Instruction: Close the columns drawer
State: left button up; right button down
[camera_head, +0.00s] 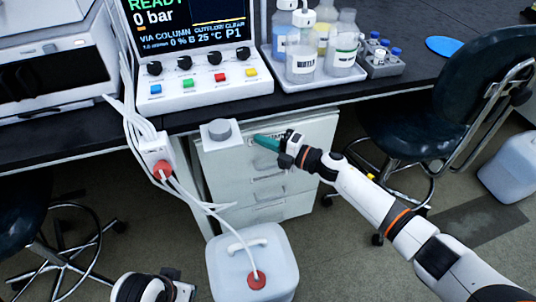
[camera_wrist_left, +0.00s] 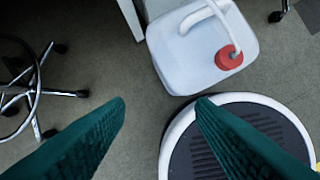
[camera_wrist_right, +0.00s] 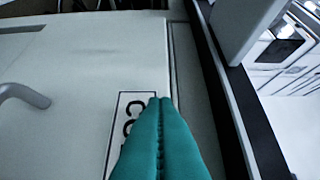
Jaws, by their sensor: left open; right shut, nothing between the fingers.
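The columns drawer is the top drawer (camera_head: 306,141) of a white cabinet under the bench. Its front shows close in the right wrist view (camera_wrist_right: 80,70), with a label (camera_wrist_right: 130,110) partly hidden by my fingers and a handle at the left. The front looks about flush with the cabinet; I cannot tell whether a small gap remains. My right gripper (camera_head: 258,138) is shut and empty, its green fingertips (camera_wrist_right: 160,102) at the label; I cannot tell if they touch. My left gripper (camera_wrist_left: 160,101) is open and empty above the floor, away from the drawer.
A white jug (camera_head: 255,265) with a red cap and tubing stands on the floor before the cabinet. A knob on a white plate (camera_head: 219,130) juts from the bench edge above the drawer. Bottles in a tray (camera_head: 315,80) stand above; a dark chair (camera_head: 478,90) is at the right.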

pick_arm(q)
jog(key=shift+b+v, duration=0.45)
jog(key=shift+v, duration=0.55)
pick_arm(e)
jog(key=shift+w+a+r, duration=0.1)
jog(key=shift+w+a, duration=0.05)
jog(key=shift+w, duration=0.35)
jog(key=shift+w+a+r, duration=0.1)
jog(key=shift+w, duration=0.35)
pick_arm(q)
jog(key=shift+s, duration=0.15)
pick_arm(e)
jog(key=shift+w+r, duration=0.1)
jog(key=shift+r, duration=0.05)
